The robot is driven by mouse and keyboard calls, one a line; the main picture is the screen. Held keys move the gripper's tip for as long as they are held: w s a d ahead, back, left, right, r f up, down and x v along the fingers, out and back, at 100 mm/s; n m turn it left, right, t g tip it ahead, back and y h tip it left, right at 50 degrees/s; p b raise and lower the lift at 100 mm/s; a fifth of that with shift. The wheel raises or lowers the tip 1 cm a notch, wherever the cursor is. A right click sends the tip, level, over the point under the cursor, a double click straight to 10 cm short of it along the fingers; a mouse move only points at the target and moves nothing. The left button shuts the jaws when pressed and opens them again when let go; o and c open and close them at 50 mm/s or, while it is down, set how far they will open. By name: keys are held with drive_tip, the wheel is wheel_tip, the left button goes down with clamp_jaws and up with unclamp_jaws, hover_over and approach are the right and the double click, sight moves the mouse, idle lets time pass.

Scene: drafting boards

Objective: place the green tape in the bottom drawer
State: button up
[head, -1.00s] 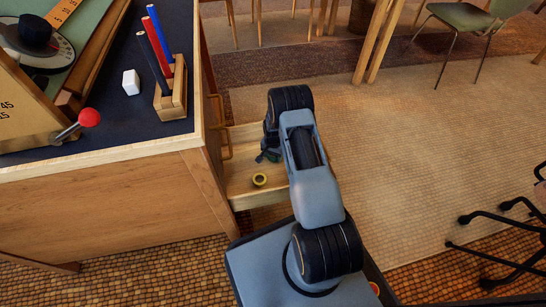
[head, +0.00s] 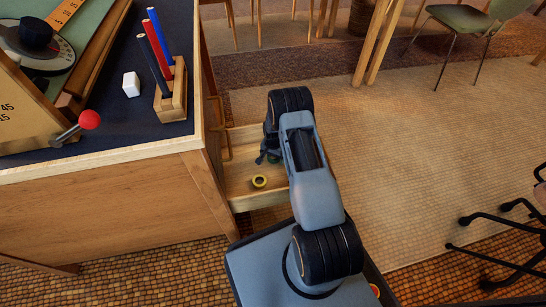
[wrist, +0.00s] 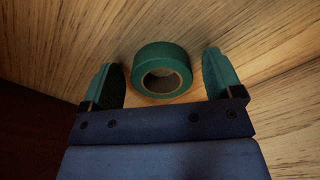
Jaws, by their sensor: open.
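The green tape (wrist: 160,62) lies on bare wood between the two fingers of my gripper (wrist: 160,82) in the wrist view. The fingers are open, with a gap on each side of the roll. In the head view my gripper (head: 264,158) is low inside a pulled-out wooden drawer (head: 240,187), mostly hidden by my arm. I cannot make out the green tape there. The drawer sits below the handles on the cabinet side; whether another lies under it is hidden.
The cabinet (head: 110,215) stands left, with a pen block (head: 172,100), white eraser (head: 131,83) and red-knobbed lever (head: 88,120) on top. A black chair base (head: 500,230) stands right; floor between is clear.

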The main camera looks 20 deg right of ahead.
drive_tip(key=s+a+r+n+t+p, duration=0.1)
drive_tip(key=s+a+r+n+p, duration=0.15)
drive_tip(key=r, duration=1.25)
drive_tip(key=s+a+r+n+p, duration=0.1)
drive_tip(key=s+a+r+p, duration=0.15)
drive_tip(key=r, duration=1.35)
drive_tip(key=s+a+r+n, duration=0.3)
drive_tip(key=s+r, duration=0.3)
drive_tip(key=s, duration=0.3)
drive_tip(key=s+a+r+n+t, duration=0.1)
drive_tip(key=s+a+r+n, duration=0.1)
drive_tip(key=s+r, duration=0.3)
drive_tip(key=shift+s+a+r+n+t, duration=0.35)
drive_tip(key=shift+s+n, duration=0.2)
drive_tip(key=shift+s, duration=1.8)
